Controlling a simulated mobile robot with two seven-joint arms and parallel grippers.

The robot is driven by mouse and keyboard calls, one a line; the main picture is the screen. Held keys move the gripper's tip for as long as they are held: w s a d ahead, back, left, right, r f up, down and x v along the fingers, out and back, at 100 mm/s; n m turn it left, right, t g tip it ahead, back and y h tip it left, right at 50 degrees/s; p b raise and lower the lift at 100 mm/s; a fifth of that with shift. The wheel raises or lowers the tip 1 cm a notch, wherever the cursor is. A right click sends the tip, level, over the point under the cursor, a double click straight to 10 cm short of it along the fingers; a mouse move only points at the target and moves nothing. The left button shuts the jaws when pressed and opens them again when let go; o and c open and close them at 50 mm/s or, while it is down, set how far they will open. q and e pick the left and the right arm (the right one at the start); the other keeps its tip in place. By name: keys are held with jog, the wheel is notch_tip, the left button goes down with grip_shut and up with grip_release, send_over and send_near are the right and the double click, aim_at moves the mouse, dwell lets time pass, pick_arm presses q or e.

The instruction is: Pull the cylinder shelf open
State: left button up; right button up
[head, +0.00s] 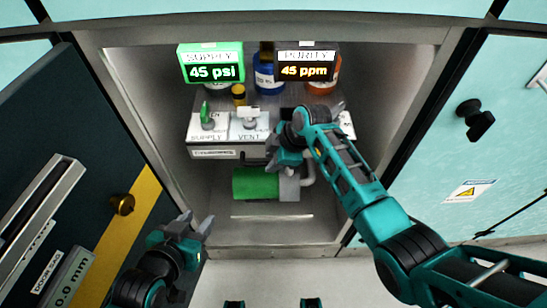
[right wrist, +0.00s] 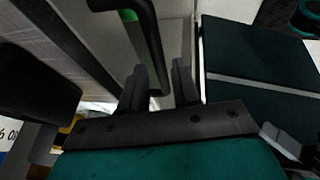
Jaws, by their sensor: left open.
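The cylinder shelf (head: 172,152) is inside the open cabinet in the head view, with a label on its front edge and SUPPLY and VENT panels on top. My right gripper (head: 288,158) is at the right part of the shelf front and hides what is behind it. In the right wrist view, its two fingers (right wrist: 158,88) are apart, and a dark bent handle (right wrist: 130,12) with a green band reaches down between or just beyond them. I cannot tell whether they touch it. My left gripper (head: 197,226) is open and empty, low at the left, away from the shelf.
A green cylinder (head: 256,184) lies below the shelf. SUPPLY (head: 211,63) and PURITY (head: 307,62) displays and several bottles are above. The floor in front is clear.

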grip_shut()
jog(key=shift+s, duration=0.1)
dwell(0.4)
